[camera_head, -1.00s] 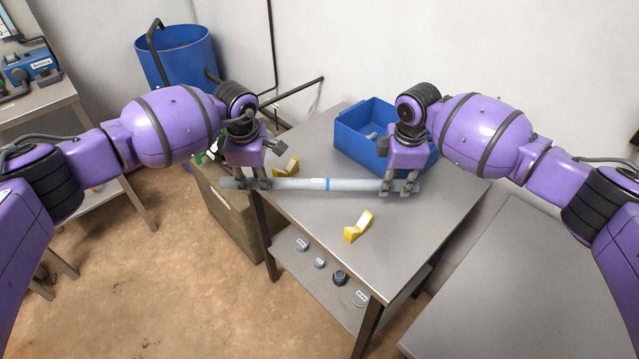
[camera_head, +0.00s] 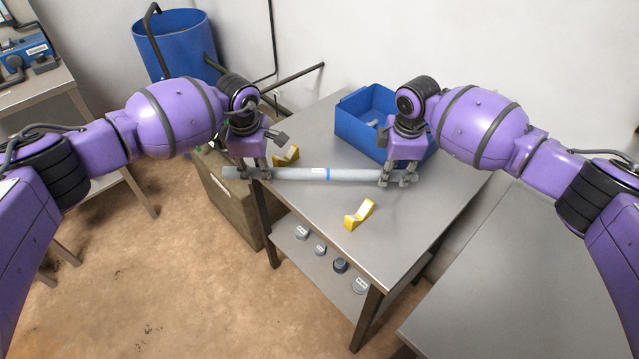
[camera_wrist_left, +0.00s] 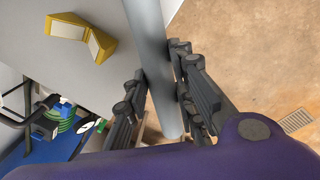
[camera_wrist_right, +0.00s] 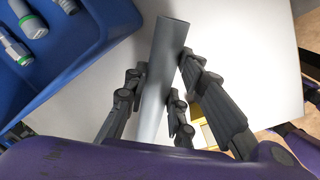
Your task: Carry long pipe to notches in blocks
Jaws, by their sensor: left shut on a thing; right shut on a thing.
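A long grey pipe (camera_head: 300,174) with a blue band lies level across the head view, above the steel table. My left gripper (camera_head: 256,174) is shut on it near its left end, and the pipe also shows between the fingers in the left wrist view (camera_wrist_left: 150,45). My right gripper (camera_head: 397,180) is shut on it near its right end, and the open pipe end shows in the right wrist view (camera_wrist_right: 170,35). One yellow notched block (camera_head: 360,214) stands on the table in front of the pipe. Another yellow notched block (camera_head: 287,156) stands behind the pipe, near my left gripper.
A blue bin (camera_head: 362,142) with fittings stands at the back of the table (camera_head: 400,230). Several grey fittings lie on the lower shelf (camera_head: 322,272). A blue barrel (camera_head: 178,45) and an olive box (camera_head: 225,195) stand left. Another bare table (camera_head: 530,285) is at right.

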